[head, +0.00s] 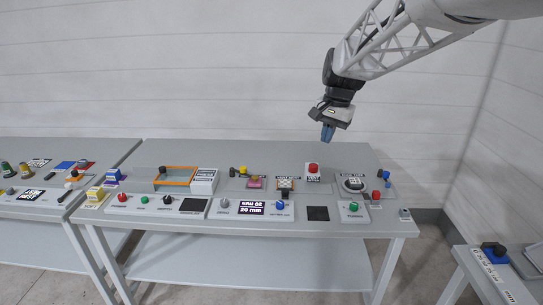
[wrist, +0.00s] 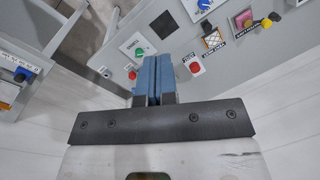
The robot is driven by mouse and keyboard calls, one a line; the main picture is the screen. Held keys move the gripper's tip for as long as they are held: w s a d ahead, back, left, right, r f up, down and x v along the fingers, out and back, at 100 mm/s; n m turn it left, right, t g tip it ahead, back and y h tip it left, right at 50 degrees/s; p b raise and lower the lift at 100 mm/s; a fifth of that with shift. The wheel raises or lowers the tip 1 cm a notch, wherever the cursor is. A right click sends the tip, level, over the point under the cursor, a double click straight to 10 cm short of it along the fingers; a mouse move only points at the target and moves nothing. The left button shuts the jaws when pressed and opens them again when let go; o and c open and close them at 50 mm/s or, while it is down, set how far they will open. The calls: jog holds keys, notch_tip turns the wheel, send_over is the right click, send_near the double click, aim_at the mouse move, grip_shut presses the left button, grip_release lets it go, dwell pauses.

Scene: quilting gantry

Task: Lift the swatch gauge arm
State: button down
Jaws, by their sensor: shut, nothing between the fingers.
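A small checkered swatch (head: 285,184) with a dark bar and orange edging lies on the table panel, right of the middle. It also shows in the wrist view (wrist: 213,40), at the upper right. The gauge arm is too small to tell apart clearly there; the label beside it is unreadable. My gripper (head: 327,133) hangs well above the table's back part, up and to the right of the swatch, touching nothing. Its blue fingers (wrist: 154,78) are shut together with nothing between them.
A red button (head: 313,169) on a white box stands right of the swatch. A round black dial (head: 354,184) is further right, with a green knob (head: 353,206) in front. An orange frame (head: 175,175) with a black knob stands left. The air around my gripper is clear.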

aim_at(245, 171)
jog(key=w+a+f+m+g+y, duration=0.15)
jog(key=w+a+f, duration=0.25)
jog(key=w, duration=0.7)
jog(key=w+a+f+m+h, duration=0.1)
jog(key=w+a+f+m, duration=0.3)
jog(key=w, duration=0.8)
jog(key=w+a+f, duration=0.3)
jog(key=w+f, duration=0.5)
jog(key=w+a+f+g+y, duration=0.1)
jog(key=w+a+f, duration=0.2)
jog(key=w+f, duration=0.5)
jog(key=shift+a+f, duration=0.4)
jog(key=shift+f, duration=0.1)
jog(key=shift+f+g+y, duration=0.1)
jog(key=shift+g+y, duration=0.15)
jog(key=x, duration=1)
jog(key=shift+w, duration=0.1)
jog(key=shift+s+a, duration=0.6)
jog(key=shift+a, duration=0.25)
jog(key=shift+s+a, duration=0.55)
jog(key=shift+a, duration=0.2)
